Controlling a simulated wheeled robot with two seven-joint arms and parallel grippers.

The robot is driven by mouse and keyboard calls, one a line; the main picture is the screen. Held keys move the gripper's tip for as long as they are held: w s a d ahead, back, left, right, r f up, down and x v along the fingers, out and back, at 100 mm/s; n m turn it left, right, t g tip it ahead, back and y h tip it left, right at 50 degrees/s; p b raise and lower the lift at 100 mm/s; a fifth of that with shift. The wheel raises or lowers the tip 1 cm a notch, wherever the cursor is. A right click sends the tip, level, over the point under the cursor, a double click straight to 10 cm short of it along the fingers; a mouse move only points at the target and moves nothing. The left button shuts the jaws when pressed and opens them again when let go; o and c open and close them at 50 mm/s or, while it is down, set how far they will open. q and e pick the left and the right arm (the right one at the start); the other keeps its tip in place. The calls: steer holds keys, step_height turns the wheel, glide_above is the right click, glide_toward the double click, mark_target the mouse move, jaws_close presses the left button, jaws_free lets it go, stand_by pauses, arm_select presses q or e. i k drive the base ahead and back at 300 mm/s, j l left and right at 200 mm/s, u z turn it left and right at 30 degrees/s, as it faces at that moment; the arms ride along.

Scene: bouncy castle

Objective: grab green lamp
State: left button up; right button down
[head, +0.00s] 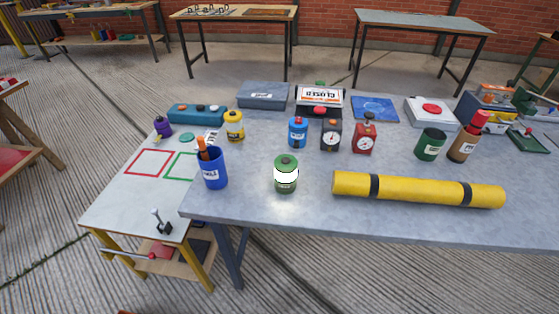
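A small green lamp (286,187) with a bright white band around its middle stands upright near the front edge of the grey table (265,218). It is left of a long yellow roll and right of a blue cup. Nothing covers it from this view. Neither of my grippers shows in the head view.
A blue cup (214,174) holding an orange-topped item and a yellow roll (418,190) with black bands flank the lamp. Behind stand a blue canister (298,133), a black gauge box (331,135), a red gauge box (364,138) and a dark green cup (431,146). Bare tabletop surrounds the lamp.

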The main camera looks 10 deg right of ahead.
mark_target(285, 176)
steer(key=i+l, duration=0.1)
steer(key=l, duration=0.6)
steer(key=i+l, duration=0.1)
steer(key=l, duration=0.65)
steer(key=u, duration=0.05)
